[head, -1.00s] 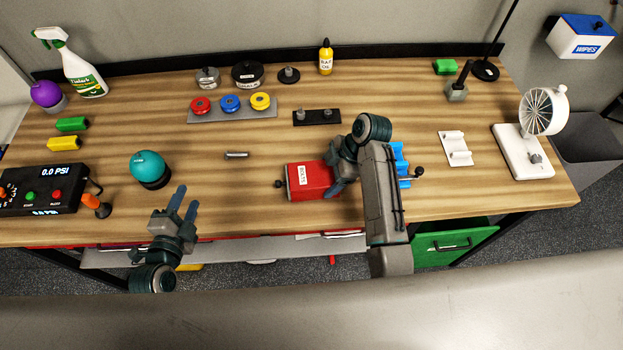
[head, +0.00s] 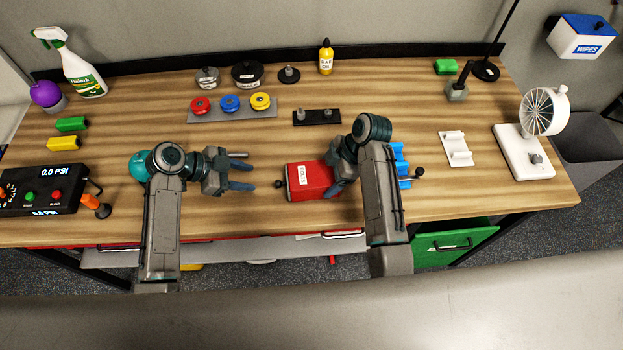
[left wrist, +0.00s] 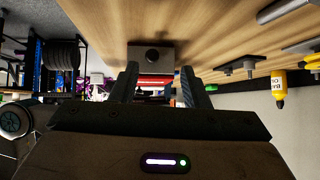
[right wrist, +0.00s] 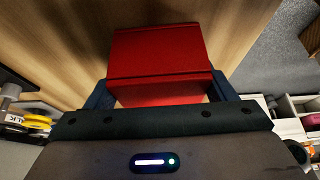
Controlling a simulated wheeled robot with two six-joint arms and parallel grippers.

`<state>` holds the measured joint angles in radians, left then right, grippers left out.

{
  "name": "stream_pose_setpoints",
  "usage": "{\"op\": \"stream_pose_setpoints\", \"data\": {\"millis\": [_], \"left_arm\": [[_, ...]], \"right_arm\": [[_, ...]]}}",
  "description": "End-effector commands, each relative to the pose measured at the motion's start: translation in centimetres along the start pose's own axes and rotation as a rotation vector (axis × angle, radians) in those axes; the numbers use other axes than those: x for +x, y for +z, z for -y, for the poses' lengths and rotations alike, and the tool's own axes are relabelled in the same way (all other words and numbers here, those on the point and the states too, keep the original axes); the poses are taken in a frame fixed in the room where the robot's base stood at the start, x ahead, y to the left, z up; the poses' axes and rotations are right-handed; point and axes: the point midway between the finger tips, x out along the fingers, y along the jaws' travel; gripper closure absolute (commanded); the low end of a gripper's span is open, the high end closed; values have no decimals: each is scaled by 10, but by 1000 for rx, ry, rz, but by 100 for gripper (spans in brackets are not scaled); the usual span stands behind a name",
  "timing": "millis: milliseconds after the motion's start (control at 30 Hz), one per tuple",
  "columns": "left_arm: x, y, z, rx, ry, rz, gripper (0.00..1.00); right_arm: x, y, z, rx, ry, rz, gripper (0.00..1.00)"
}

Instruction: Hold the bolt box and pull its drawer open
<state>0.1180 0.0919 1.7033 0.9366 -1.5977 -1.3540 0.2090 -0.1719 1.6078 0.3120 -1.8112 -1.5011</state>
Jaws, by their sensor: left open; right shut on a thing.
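The bolt box (head: 318,185) is a red box with a white label, lying on the wooden table right of centre. A dark round knob (head: 281,185) sticks out of its left end. My right gripper (head: 338,180) is shut on the box near its right end; the right wrist view shows the red box (right wrist: 160,52) between the fingers. My left gripper (head: 250,172) is open and empty, left of the knob and pointing at it. In the left wrist view the knob (left wrist: 152,55) on the grey end face is ahead between the fingers, apart from them.
A small metal cylinder (head: 238,155) lies just behind my left fingers. A teal ball (head: 140,165) stands behind my left arm. A grey tray (head: 232,114) with coloured discs and a dark rack (head: 316,117) lie farther back. A blue piece (head: 402,165) lies right of the right arm.

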Motion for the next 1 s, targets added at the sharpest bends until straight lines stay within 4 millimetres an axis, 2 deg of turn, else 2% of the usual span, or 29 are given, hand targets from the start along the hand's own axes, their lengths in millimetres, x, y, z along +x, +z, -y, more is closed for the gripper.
{"op": "stream_pose_setpoints", "data": {"millis": [167, 333, 800, 1000], "left_arm": [[-3, -11, 0, -8, 85, -14, 58], [6, -12, -2, -11, 100, -16, 58], [72, -14, -9, -11, 99, -16, 58], [90, -13, -11, -10, 98, -15, 58]], "right_arm": [[0, 0, 0, 0, 0, 0, 46], [0, 0, 0, 0, 0, 0, 46], [0, 0, 0, 0, 0, 0, 46], [0, 0, 0, 0, 0, 0, 46]]}}
